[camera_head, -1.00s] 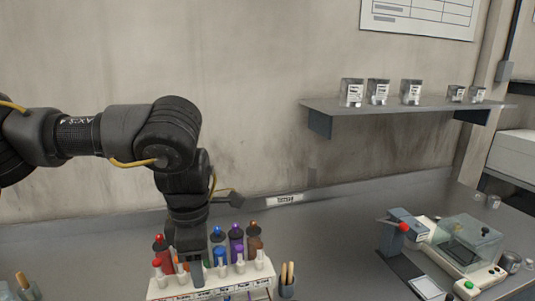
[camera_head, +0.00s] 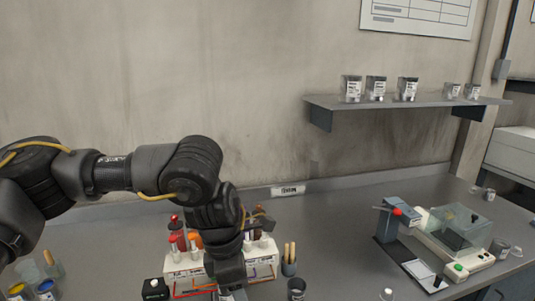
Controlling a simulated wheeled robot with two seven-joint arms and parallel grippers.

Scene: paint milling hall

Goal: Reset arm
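My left arm comes in from the left and reaches over the bench. Its wrist hangs down in front of the white rack, and my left gripper (camera_head: 232,292) is cut off at the bottom edge, so its fingers do not show clearly. I cannot see whether it holds anything. My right arm and gripper are not in view.
The white rack (camera_head: 185,272) holds several coloured bottles, partly hidden by my arm. A cup with wooden sticks (camera_head: 289,266) and a dark cup (camera_head: 297,289) stand beside it. A machine with a clear cover (camera_head: 460,228) stands at right. A wall shelf (camera_head: 400,103) holds several tins.

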